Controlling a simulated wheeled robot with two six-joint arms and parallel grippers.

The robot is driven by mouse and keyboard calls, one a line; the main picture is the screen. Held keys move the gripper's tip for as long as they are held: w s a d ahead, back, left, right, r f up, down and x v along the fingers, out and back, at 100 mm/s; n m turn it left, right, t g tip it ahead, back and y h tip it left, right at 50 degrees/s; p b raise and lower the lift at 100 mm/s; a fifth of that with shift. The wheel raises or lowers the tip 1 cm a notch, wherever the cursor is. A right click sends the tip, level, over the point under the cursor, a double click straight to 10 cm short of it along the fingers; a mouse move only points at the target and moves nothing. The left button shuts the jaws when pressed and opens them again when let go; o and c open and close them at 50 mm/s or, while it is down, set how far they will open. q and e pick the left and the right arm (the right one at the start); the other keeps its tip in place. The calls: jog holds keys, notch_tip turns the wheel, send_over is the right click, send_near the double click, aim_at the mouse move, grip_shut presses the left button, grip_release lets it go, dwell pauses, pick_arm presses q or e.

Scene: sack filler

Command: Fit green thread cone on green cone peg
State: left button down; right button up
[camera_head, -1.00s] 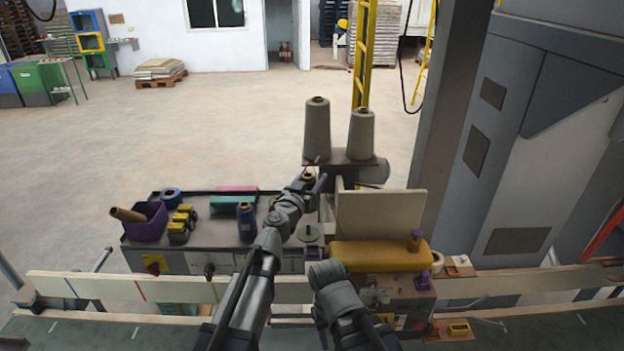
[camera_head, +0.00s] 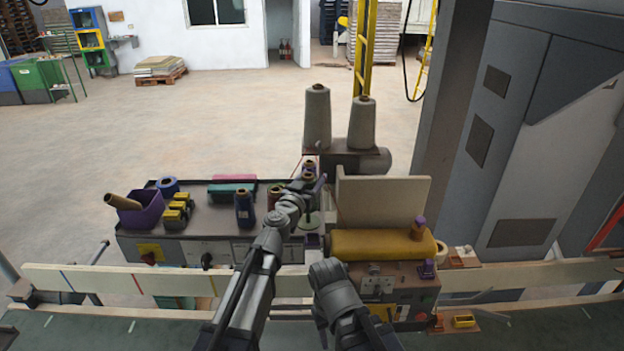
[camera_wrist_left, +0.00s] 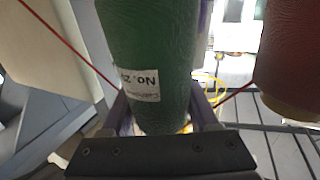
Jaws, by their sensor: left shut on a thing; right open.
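My left gripper (camera_head: 314,184) is shut on the green thread cone (camera_wrist_left: 150,50), which fills the middle of the left wrist view with a white label, upside down there. In the head view the gripper and arm hide most of this cone; a brown core top shows just beyond the fingers. A pale green round base (camera_head: 315,219), seemingly that of the green cone peg, lies below and nearer than the gripper, partly covered by my arm. Its peg is hidden, and the cone appears held above the bench, apart from it. My right arm is folded low in the middle; its fingers are hidden.
A dark red cone (camera_wrist_left: 290,60) stands close beside the held one. A blue cone (camera_head: 244,209) and purple bin (camera_head: 142,211) are on the bench to the left. Two tall grey cones (camera_head: 317,118) stand behind. A beige panel (camera_head: 384,203) and yellow roll (camera_head: 380,244) are to the right.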

pick_arm(q)
jog(key=shift+f+b, duration=2.3)
jog(key=shift+c, duration=0.3)
grip_release()
jog(key=v, duration=0.8)
jog(key=shift+w, duration=0.1)
